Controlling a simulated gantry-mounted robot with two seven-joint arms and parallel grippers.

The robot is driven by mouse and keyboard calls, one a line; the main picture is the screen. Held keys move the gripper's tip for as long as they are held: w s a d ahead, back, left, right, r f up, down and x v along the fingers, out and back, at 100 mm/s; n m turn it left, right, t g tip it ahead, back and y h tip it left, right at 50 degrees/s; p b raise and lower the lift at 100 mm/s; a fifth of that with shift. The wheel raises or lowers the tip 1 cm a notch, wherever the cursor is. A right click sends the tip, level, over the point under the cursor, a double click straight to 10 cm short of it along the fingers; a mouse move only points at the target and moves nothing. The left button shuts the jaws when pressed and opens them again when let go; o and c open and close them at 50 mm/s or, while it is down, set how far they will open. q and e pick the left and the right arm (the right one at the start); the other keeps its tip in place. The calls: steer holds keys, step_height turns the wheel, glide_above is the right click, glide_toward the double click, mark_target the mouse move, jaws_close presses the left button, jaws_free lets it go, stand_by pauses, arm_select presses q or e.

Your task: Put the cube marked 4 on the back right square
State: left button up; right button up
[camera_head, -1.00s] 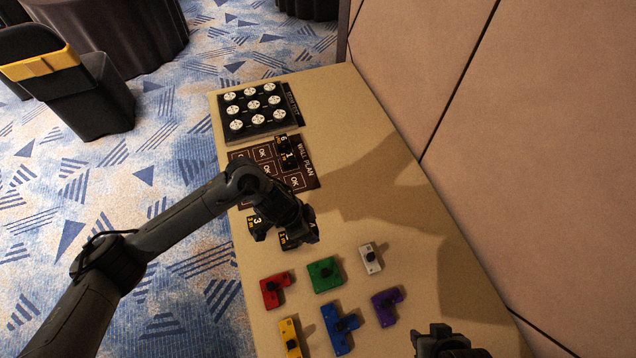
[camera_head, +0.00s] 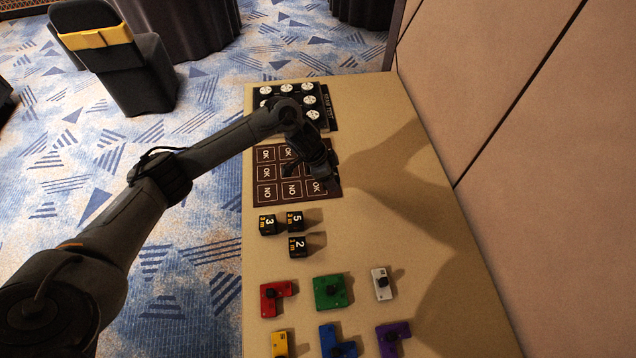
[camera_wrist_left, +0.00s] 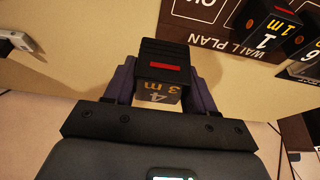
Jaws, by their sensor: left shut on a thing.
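In the left wrist view my left gripper (camera_wrist_left: 153,88) is shut on the dark cube marked 4 (camera_wrist_left: 162,70), which has a red stripe on one face. In the head view my left gripper (camera_head: 326,176) is over the right edge of the brown wall plan board (camera_head: 256,172), and I cannot make out the cube there. The board bears squares marked OK and NO; my arm hides its back right part. My right gripper is not in view.
Cubes 3 (camera_head: 267,224), 5 (camera_head: 295,221) and 2 (camera_head: 298,247) stand in front of the board. Coloured blocks, including a green one (camera_head: 330,292), lie nearer. A black tray of white discs (camera_head: 326,122) is behind. The table's right side is bare beside the wall.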

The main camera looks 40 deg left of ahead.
arm_select(q)
steer(key=b, duration=0.1)
glide_above(321, 186)
steer(key=s+a, duration=0.1)
step_height(321, 186, down, 3)
steer(key=shift+s+f, duration=0.1)
steer(key=shift+f, duration=0.1)
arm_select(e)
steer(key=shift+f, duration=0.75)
arm_select(q)
steer(key=shift+f+b, duration=0.6)
steer(key=shift+f, duration=1.3)
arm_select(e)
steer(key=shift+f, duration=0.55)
arm_select(q)
steer(key=shift+f, duration=0.1)
steer(key=o, duration=1.1)
steer(key=shift+c, duration=0.2)
